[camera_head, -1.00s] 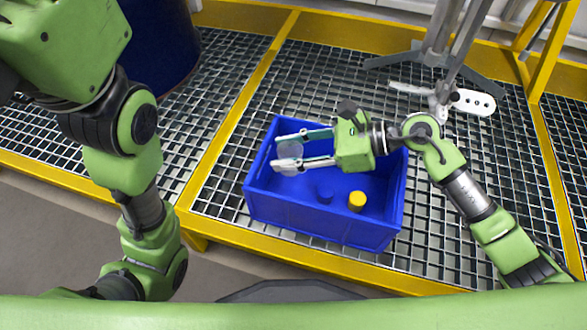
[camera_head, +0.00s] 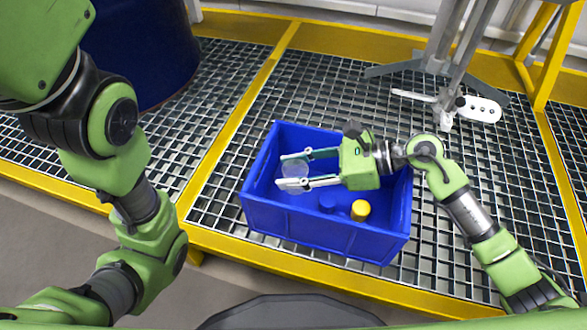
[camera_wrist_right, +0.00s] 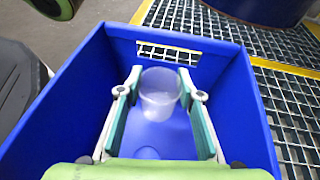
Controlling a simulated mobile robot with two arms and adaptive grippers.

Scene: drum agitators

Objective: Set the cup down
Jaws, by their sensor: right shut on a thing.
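The cup (camera_head: 294,170) is a clear, translucent cup. My right gripper (camera_head: 287,171) is shut on it, with one finger on each side, inside the outline of the blue crate. In the right wrist view the cup (camera_wrist_right: 160,92) sits between the two fingertips (camera_wrist_right: 161,88), open end up, over the blue floor. I cannot tell whether its base touches the floor. My left arm comes in at the left, but its gripper is out of the picture.
The blue crate (camera_head: 320,239) stands on a metal grating platform. A dark blue drum (camera_head: 145,50) stands at the upper left. A metal stand (camera_head: 447,65) is behind the crate.

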